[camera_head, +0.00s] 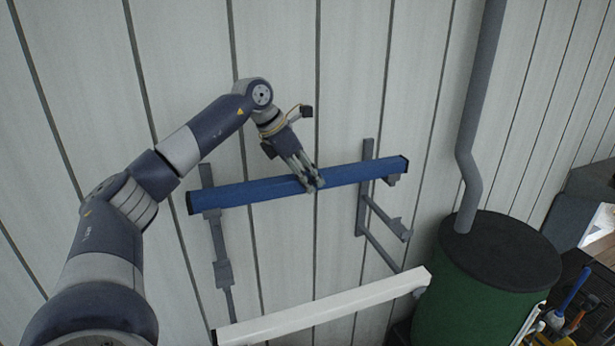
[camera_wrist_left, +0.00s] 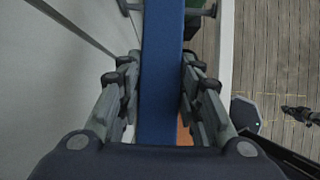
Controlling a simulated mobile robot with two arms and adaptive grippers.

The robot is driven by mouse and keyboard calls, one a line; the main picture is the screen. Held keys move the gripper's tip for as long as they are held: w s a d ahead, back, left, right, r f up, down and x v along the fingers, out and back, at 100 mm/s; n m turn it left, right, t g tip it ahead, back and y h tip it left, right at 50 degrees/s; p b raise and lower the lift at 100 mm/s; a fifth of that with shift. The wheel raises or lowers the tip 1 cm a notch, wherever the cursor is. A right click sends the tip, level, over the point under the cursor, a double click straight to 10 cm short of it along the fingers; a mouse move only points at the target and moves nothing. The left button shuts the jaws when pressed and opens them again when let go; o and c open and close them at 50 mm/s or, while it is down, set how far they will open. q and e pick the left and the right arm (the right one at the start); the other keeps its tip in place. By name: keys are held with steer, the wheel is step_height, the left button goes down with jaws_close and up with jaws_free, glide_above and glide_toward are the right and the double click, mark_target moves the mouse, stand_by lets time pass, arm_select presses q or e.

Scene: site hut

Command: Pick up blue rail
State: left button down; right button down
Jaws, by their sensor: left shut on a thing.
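The blue rail (camera_head: 255,190) is a long bar with dark end caps, lying across the upper arms of two grey wall brackets in the head view. It slopes slightly up to the right. My left gripper (camera_head: 314,184) is shut on the rail near its middle. In the left wrist view the blue rail (camera_wrist_left: 161,85) runs between the two fingers of the left gripper (camera_wrist_left: 160,100), one on each side. Whether the rail is lifted off the brackets I cannot tell. My right gripper is not in view.
The grey brackets (camera_head: 365,200) are fixed to the panelled wall. A white rail (camera_head: 330,308) lies lower down. A green barrel (camera_head: 480,300) with a dark lid and a grey pipe (camera_head: 467,130) stand to the right. Tools (camera_head: 565,315) lie at the lower right.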

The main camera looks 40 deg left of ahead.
mark_target(308, 174)
arm_select(q)
steer(key=shift+r+p, duration=0.65)
steer(key=shift+r, duration=0.3)
step_height(308, 174, up, 2)
steer(key=shift+r+p, duration=0.1)
steer(key=shift+p, duration=0.85)
steer(key=shift+s+d+f+b, duration=0.25)
steer(key=shift+s+f+b, duration=0.4)
steer(key=shift+b, duration=0.35)
steer(key=s+d+r+b, duration=0.1)
steer(key=s+d+b, duration=0.2)
steer(key=s, duration=0.3)
steer(key=s+d+r+b, duration=0.1)
steer(key=s+d+b, duration=0.2)
steer(key=s, duration=0.4)
steer(key=shift+s+d+b, duration=0.15)
steer(key=shift+b, duration=0.3)
